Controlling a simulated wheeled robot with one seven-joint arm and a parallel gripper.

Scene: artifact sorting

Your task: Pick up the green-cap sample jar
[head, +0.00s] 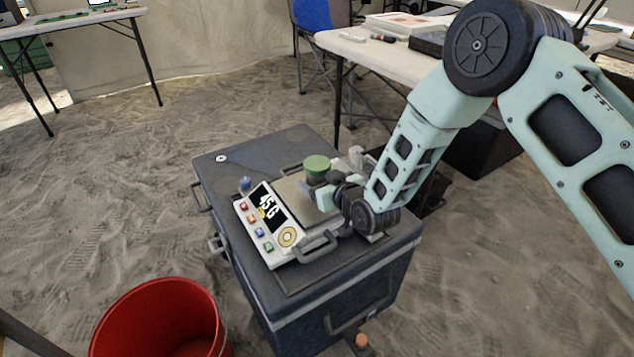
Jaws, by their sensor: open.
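The green-cap sample jar (316,164) stands upright on the pan of a white digital scale (262,228), on top of a dark cooler-like box. Its green cap shows clearly, while most of its body is hidden by my gripper. My gripper (322,190) is open and reaches in from the right, low at the jar's near side, below the cap. I cannot tell whether the fingers touch the jar or stand around it.
The dark box (290,268) has side handles and stands on sand. A small blue item (245,183) is at the scale's left corner. A red bucket (162,318) is at the front left. White folding tables stand behind, one (356,45) near my arm.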

